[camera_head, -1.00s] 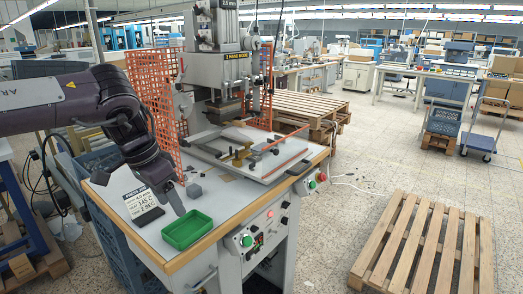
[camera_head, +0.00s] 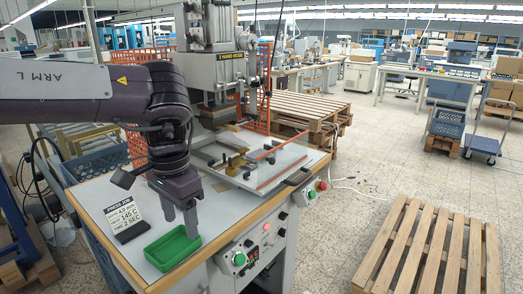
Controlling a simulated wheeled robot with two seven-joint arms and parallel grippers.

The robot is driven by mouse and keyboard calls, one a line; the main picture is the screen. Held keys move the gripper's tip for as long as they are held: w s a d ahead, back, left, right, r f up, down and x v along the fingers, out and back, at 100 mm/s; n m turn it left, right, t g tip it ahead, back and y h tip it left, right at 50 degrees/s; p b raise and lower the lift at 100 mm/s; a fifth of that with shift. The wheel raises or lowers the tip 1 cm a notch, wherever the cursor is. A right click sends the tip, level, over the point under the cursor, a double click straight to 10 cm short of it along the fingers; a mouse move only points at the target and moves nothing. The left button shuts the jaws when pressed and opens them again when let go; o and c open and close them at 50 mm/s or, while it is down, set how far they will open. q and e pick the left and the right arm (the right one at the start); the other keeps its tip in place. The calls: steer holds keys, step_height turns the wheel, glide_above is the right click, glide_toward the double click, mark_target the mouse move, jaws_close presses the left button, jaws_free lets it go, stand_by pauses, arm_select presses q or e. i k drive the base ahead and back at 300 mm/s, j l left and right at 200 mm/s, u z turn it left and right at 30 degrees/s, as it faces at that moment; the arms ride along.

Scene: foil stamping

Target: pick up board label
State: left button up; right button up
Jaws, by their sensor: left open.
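A small sign card (camera_head: 124,211) with press settings printed on it stands tilted on a dark base at the left of the press table. I cannot tell whether this is the board label; no other label shows clearly. A green tray (camera_head: 167,262) sits at the table's front corner, and no contents can be made out in it. My left gripper (camera_head: 181,224) points down with its two fingers apart, at the tray's back edge and right of the sign card. Nothing shows between the fingers. My right gripper is out of view.
The stamping press (camera_head: 215,65) stands behind, with its flat bed and brass fittings (camera_head: 232,164) right of my left gripper. Orange mesh guards (camera_head: 138,146) flank it. The table (camera_head: 97,190) is bare around the sign card. A wooden pallet (camera_head: 430,245) lies on the floor at right.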

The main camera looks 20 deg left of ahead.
mark_target(254, 155)
steer(key=i, duration=1.75)
